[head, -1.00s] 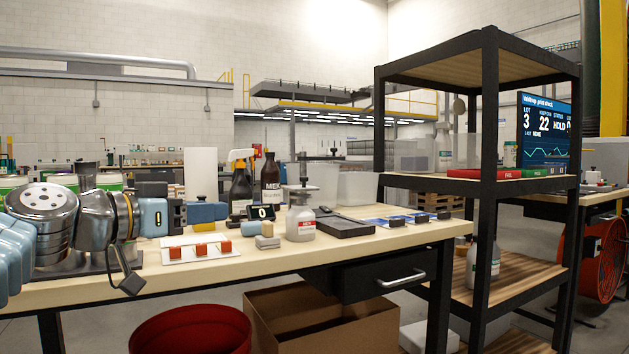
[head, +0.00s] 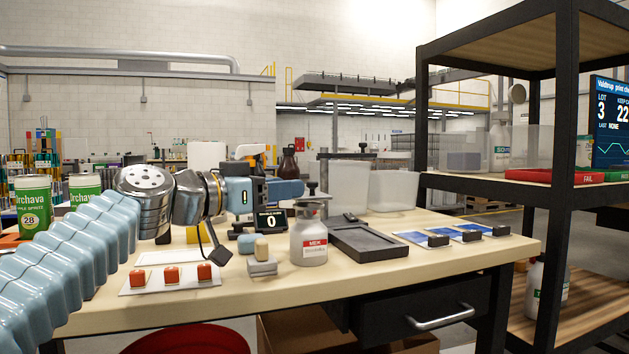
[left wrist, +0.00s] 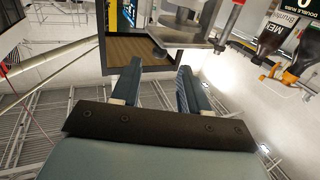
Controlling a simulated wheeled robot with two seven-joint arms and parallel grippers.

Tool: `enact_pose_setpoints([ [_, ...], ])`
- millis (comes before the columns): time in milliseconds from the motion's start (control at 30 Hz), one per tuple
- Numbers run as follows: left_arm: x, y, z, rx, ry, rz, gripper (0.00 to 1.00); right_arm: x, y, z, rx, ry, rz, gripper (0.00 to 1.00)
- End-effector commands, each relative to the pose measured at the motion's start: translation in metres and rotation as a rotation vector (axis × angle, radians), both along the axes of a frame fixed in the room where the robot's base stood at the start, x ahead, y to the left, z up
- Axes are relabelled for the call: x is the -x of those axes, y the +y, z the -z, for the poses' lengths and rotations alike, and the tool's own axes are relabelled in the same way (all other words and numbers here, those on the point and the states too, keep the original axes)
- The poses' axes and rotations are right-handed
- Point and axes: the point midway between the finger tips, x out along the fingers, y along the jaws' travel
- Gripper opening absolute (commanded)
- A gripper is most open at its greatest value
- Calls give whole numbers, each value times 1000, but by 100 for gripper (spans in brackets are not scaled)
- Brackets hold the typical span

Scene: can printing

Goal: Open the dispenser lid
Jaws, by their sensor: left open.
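The dispenser (head: 309,243) is a squat pale can with a red MEK label, upright on the bench. Its grey metal top (head: 312,203) appears closed, with a dark knob above it. My left gripper (head: 297,189) has blue fingers pointing right, just left of the knob and at about its height. In the left wrist view, the two fingers (left wrist: 158,78) are apart with nothing between them, and the dispenser's metal top (left wrist: 187,30) lies just beyond the tips. Whether a finger touches it I cannot tell. My right gripper is not in view.
A dark tray (head: 368,243) lies right of the dispenser, with blue cards (head: 440,238) beyond. Small blocks (head: 262,266) and a white plate with red pieces (head: 135,285) lie left. A small display (head: 271,220) reading 0, a spray bottle and a brown bottle (head: 289,166) stand behind.

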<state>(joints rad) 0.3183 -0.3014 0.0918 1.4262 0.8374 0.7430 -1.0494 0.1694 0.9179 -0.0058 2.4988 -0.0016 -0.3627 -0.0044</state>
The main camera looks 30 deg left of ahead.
Motion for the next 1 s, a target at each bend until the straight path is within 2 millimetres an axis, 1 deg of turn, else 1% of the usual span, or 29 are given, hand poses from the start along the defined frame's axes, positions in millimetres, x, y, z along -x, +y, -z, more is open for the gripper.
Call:
enact_pose_setpoints([
  [33,-12,-3,-2,1,3,1,45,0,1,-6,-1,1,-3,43],
  [100,-27,-8,-2,1,3,1,45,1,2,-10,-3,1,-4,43],
  [200,-46,-14,-2,1,3,1,45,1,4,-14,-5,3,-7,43],
  [300,-59,-19,-2,0,2,0,45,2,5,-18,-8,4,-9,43],
  [500,-71,-23,-1,0,0,-1,45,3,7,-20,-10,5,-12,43],
  [733,-72,-23,0,0,0,-1,45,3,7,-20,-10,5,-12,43],
  [767,-72,-23,0,0,0,-1,43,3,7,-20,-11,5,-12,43],
  [1000,-72,-23,0,0,0,0,6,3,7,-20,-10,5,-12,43],
])
